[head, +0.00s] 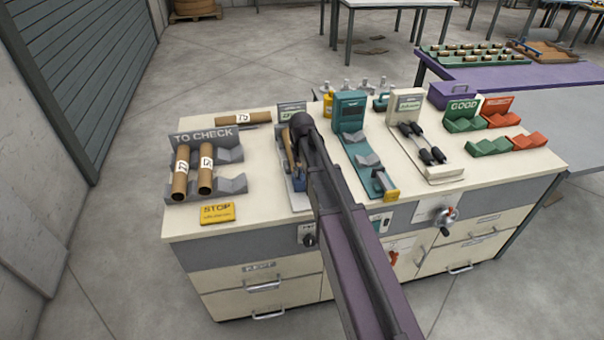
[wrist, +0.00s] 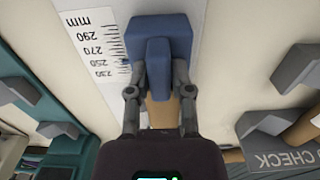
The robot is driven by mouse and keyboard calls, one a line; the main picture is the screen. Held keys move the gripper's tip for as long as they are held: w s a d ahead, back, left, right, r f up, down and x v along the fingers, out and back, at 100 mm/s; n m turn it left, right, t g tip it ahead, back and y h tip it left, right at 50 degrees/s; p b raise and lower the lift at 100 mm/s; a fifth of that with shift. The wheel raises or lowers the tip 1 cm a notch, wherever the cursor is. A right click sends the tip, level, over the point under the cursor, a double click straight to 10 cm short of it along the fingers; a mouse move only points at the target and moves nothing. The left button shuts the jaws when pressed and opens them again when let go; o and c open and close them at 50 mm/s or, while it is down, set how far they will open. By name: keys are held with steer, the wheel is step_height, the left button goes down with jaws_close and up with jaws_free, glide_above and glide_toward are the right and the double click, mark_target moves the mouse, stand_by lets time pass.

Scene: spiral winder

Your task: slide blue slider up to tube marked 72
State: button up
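The blue slider (wrist: 160,28) is at the centre top of the wrist view, beside a white millimetre scale (wrist: 92,48). My gripper (wrist: 160,72) has its fingers on both sides of the slider's raised handle, seemingly touching it. In the head view, my gripper (head: 299,172) and arm cover most of the gauge, and only a bit of the blue slider (head: 299,184) shows. A brown cardboard tube (wrist: 161,113) shows below the slider in the wrist view. The same tube (head: 287,146) is partly hidden in the head view. No marking is visible on it.
Two labelled tubes (head: 205,170) lie in the TO CHECK rack (head: 232,186) at left. Another tube (head: 243,118) lies behind it. A teal device (head: 350,113) stands close right of my arm. Green (head: 486,147) and red (head: 530,141) holders are at far right.

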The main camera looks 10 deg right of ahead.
steer(key=shift+o, duration=1.4)
steer(key=shift+w, duration=0.1)
steer(key=shift+s, duration=0.85)
steer(key=s, duration=0.4)
steer(key=shift+r+p, duration=0.5)
step_height(320, 180, up, 13)
steer(key=p, duration=1.3)
steer(key=s+f+b, duration=0.3)
steer(key=s, duration=1.2)
steer(key=shift+s+f+b, duration=0.25)
steer(key=shift+f+b, duration=0.1)
